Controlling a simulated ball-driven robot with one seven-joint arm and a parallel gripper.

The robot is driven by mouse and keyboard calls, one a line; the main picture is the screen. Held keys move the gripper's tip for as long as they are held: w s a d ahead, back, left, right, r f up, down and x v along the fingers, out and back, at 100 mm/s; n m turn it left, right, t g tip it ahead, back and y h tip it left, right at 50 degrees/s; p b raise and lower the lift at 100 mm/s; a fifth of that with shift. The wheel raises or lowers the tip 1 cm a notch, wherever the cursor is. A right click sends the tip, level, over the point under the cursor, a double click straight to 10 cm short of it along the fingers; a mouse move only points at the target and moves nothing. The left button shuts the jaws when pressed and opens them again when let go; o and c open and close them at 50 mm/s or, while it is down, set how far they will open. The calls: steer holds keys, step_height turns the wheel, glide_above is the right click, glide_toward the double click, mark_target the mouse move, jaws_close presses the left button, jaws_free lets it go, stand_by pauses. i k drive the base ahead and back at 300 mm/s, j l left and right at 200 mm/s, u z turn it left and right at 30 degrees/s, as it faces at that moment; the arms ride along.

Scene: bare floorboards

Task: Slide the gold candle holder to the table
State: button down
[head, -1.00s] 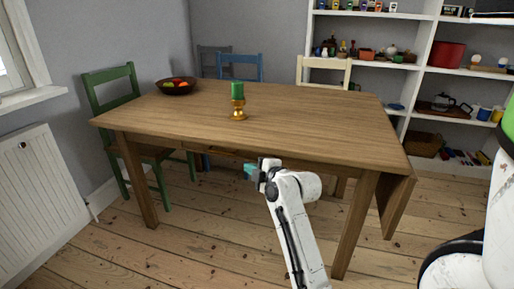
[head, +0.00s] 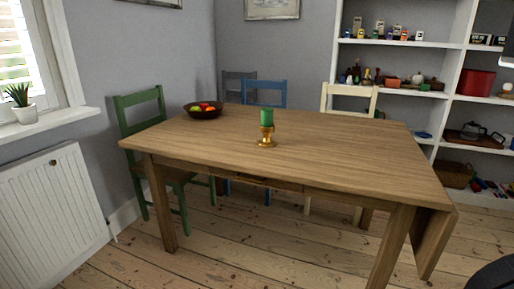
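The gold candle holder (head: 267,138) stands upright on the wooden table (head: 340,160), left of the middle of its top. A green candle (head: 267,118) sits in the holder. The table's front edge faces me, and a leaf hangs down at its right end. My gripper is not in view.
A dark bowl of fruit (head: 204,111) is on the table's far left. A green chair (head: 145,110) stands at the left end, a blue chair (head: 266,92) and a cream chair (head: 349,98) behind. A radiator (head: 58,210) is at left. Floor in front is bare.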

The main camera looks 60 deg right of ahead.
mark_target(267, 142)
steer(key=i+z, duration=0.25)
steer(key=i, duration=0.2)
steer(key=i+j+z, duration=0.3)
steer(key=i+l, duration=0.1)
